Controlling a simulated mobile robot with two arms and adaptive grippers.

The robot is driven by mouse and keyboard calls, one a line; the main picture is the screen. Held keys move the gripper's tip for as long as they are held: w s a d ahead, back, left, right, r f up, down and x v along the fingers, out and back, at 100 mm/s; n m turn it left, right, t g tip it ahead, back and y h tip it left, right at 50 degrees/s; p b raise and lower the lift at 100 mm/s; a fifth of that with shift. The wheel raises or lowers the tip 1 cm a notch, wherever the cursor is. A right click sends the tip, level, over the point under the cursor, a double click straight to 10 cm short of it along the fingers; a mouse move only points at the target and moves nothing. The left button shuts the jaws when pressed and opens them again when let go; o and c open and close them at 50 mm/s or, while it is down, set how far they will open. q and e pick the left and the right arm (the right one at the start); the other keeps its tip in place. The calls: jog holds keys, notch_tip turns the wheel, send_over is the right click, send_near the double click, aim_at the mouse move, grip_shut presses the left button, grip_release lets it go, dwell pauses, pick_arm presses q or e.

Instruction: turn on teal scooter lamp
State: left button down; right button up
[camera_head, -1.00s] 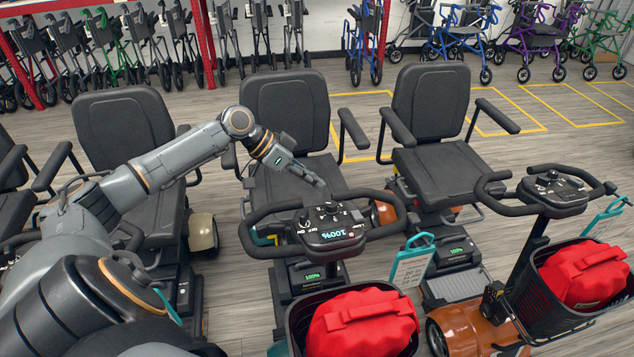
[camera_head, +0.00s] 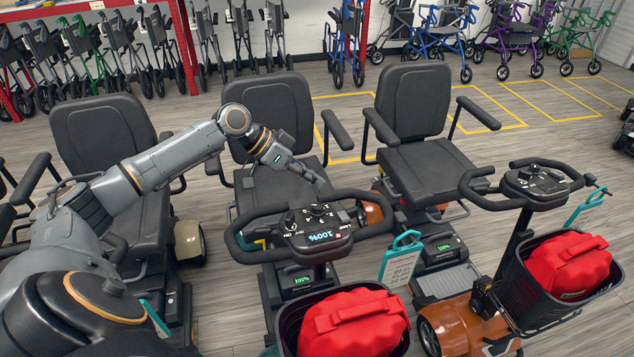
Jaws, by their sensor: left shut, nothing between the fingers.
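The middle scooter's black control console (camera_head: 319,232) stands in front of me, with a lit 100% display, knobs and an ON/OFF marking. Bits of teal show low at this scooter's left side; most of its body is hidden by the basket and console. I cannot make out its lamp or whether it is lit. My left gripper (camera_head: 322,183) is shut and empty. Its fingertips point down and right, just beyond the console's far edge, in front of the middle seat (camera_head: 268,105). They appear apart from the knobs. My right gripper is not in view.
A red bag (camera_head: 353,325) fills the middle scooter's front basket. An orange scooter (camera_head: 462,328) with its own console (camera_head: 541,183) stands at the right. Another seat (camera_head: 103,140) is behind my left arm. A teal-topped tag (camera_head: 402,262) hangs between the scooters. Walkers line the back.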

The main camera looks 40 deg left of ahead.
pick_arm(q)
jog(key=p, duration=0.2)
send_over(346, 217)
jog(key=a, duration=0.3)
jog(key=f, duration=0.4)
jog(key=shift+s+d+f, duration=0.15)
jog(key=shift+s+f, duration=0.05)
jog(key=shift+f, duration=0.1)
jog(key=f, duration=0.1)
jog(key=f+p, duration=0.1)
jog(key=shift+s+d+f, duration=0.2)
jog(key=shift+d+f, duration=0.1)
jog(key=shift+f, duration=0.05)
jog(key=shift+s+d+f+p, duration=0.1)
jog(key=shift+s+f+p, duration=0.15)
jog(key=shift+f, duration=0.65)
jog(key=shift+d+f+b, duration=0.15)
jog(key=shift+f+b, duration=0.25)
jog(key=shift+b, duration=0.05)
jog(key=shift+s+r, duration=0.1)
jog(key=shift+r, duration=0.1)
jog(key=shift+f, duration=0.15)
